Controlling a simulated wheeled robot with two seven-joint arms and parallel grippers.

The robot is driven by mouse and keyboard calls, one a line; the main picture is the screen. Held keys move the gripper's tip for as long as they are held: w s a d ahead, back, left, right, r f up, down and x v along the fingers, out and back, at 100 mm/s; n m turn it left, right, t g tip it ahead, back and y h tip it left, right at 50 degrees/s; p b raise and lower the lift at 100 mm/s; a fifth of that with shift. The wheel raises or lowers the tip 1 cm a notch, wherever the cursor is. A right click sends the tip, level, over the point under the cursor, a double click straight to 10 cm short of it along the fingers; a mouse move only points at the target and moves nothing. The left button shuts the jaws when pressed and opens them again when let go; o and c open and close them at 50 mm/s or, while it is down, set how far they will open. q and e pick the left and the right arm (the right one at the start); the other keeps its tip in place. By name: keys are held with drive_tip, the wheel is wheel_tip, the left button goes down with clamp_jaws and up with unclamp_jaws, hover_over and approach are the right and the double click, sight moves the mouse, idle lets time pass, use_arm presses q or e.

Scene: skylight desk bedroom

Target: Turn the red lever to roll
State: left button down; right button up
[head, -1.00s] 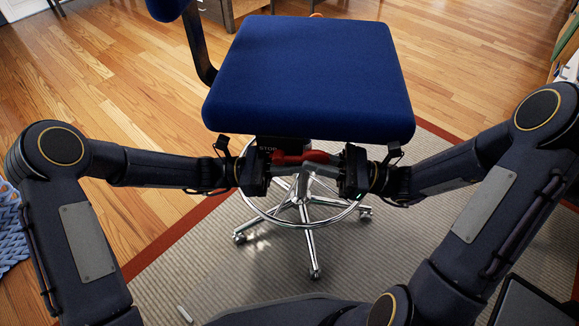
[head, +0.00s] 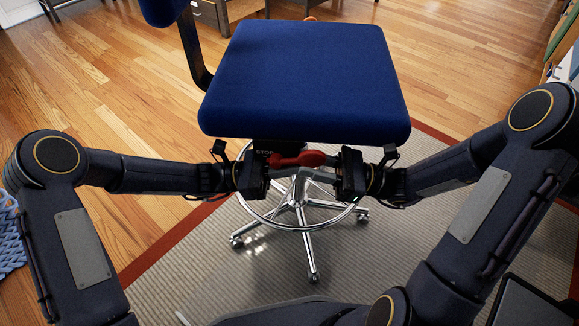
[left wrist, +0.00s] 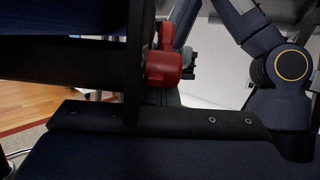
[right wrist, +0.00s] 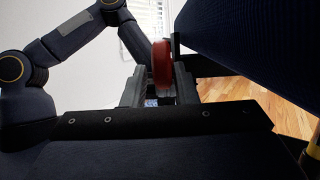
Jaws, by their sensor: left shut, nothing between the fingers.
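The red lever (head: 298,159) sits under the front edge of the blue chair seat (head: 305,80), lying roughly sideways with its rounded end to the right. My left gripper (head: 268,178) is shut and empty at the lever's left end, just below the seat. The lever's red round hub (left wrist: 163,68) and upright arm show in the left wrist view. My right gripper (head: 328,174) is right of the rounded end, its fingers apart. In the right wrist view the lever (right wrist: 162,64) appears in line with the gap between the fingers; contact is unclear.
The seat overhangs both grippers closely. A chrome foot ring and star base (head: 302,205) stand below on a grey rug (head: 215,270) with a red border. Wooden floor (head: 110,60) is open to the left. A blue knitted item (head: 10,240) lies at the far left.

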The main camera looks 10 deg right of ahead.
drive_tip(key=v, duration=1.2)
